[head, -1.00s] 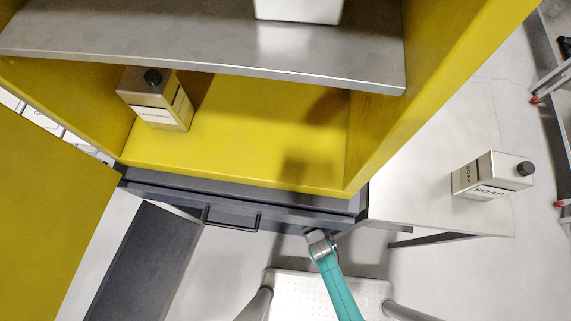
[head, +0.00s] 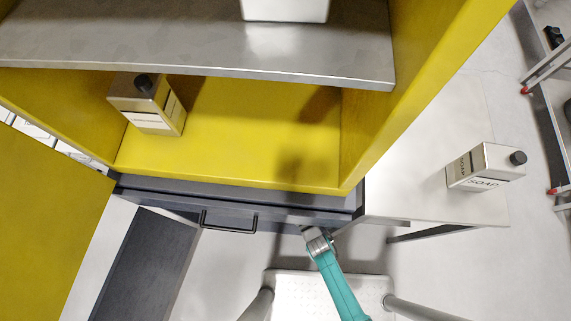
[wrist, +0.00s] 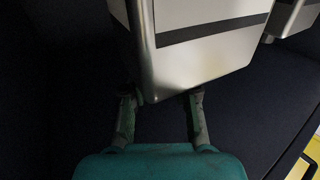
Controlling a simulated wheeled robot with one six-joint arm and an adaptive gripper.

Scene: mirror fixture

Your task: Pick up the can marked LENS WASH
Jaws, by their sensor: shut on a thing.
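In the wrist view, my gripper (wrist: 162,98) has its two fingers at the lower end of a metal can (wrist: 200,62) with a pale label and a dark stripe. It is shut on this can. No lettering on it is readable here, so I cannot tell whether it is LENS WASH. Part of a second similar can (wrist: 291,16) stands at the upper right. In the head view, my teal arm reaches under the dark drawer front (head: 270,222), and my gripper and the held can are hidden.
A black-capped metal can (head: 147,104) stands on the yellow cabinet floor (head: 240,140); its label is too small to read. A SOAP can (head: 485,167) is on the white side surface (head: 420,190). A grey shelf (head: 200,52) carries a white object (head: 285,10).

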